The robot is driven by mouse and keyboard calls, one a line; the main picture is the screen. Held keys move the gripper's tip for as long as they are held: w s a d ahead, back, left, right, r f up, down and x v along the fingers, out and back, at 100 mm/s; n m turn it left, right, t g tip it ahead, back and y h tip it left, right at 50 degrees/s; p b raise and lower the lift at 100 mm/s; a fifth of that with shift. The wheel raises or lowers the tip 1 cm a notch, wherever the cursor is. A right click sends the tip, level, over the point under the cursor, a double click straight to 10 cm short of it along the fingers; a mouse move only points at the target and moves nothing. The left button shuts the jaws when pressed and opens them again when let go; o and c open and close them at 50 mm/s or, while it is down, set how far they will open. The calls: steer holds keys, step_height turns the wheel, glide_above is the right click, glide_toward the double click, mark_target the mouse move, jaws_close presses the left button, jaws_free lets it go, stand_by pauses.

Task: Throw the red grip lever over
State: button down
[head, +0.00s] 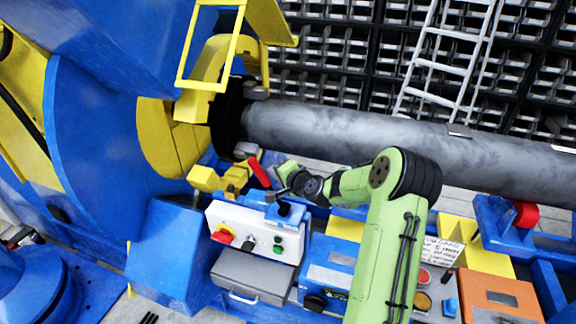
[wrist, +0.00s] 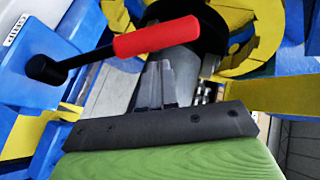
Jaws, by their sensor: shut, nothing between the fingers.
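The red grip lever (head: 259,173) stands on the blue block at the top of the white control box, its red grip tilted up and to the left. In the wrist view the red grip (wrist: 157,38) is at the upper middle, and its black rod runs left and down to a round black pivot. My gripper (head: 288,171) is just right of the lever in the head view. In the wrist view my gripper (wrist: 159,68) has its fingers together and empty, with the tips just below the red grip. I cannot tell whether they touch it.
A large grey pipe (head: 360,140) runs behind my arm from the blue-and-yellow positioner (head: 95,150). A yellow clamp block (head: 204,179) sits left of the lever.

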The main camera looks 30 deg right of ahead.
steer(key=shift+w+a+f, duration=0.25)
steer(key=shift+w+a, duration=0.4)
steer(key=shift+w, duration=0.15)
steer(key=shift+a, duration=0.15)
